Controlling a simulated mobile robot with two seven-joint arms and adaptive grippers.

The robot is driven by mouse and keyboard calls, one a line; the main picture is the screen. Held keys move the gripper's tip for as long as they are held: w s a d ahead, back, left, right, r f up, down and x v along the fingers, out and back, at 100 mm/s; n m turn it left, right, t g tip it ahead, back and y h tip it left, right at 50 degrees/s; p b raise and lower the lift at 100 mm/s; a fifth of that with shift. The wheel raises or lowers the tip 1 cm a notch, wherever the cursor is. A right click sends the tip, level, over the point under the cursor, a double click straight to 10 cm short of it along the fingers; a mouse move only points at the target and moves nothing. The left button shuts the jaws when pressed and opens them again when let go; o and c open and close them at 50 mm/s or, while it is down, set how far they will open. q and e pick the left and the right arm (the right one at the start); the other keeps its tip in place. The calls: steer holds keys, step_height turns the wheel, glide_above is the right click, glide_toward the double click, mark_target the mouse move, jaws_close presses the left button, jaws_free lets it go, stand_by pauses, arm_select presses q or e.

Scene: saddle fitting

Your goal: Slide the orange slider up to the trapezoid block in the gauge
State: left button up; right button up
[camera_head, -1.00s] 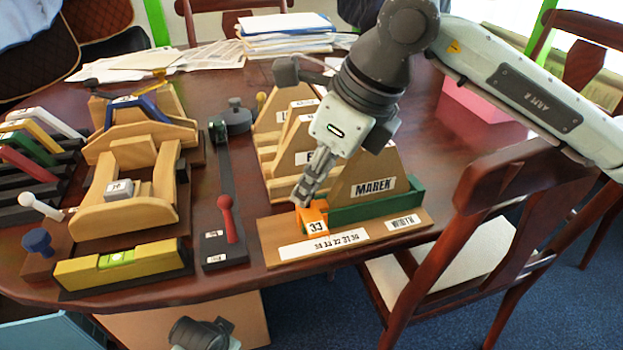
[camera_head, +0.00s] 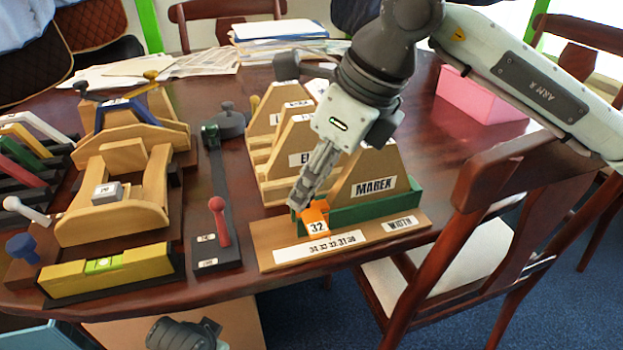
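The orange slider (camera_head: 316,225), showing "32", sits on the wooden gauge base (camera_head: 268,239), which carries a number strip and a "WIDTH" label. I cannot tell whether slider and block touch. My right gripper (camera_head: 297,203) points down with its fingers close together, its tips against the slider's upper left side. No gap shows between the fingers, and they partly cover the slider's back. My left gripper's fingers do not show.
More wooden trapezoid blocks (camera_head: 294,138) stand behind the gauge. A dark stand with a red-knobbed lever (camera_head: 219,222) is to its left, then a wooden saddle form (camera_head: 118,223) and a yellow level (camera_head: 110,272). A chair (camera_head: 480,215) stands close at the right.

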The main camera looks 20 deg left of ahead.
steer(key=v, duration=1.2)
stand_by(0.3)
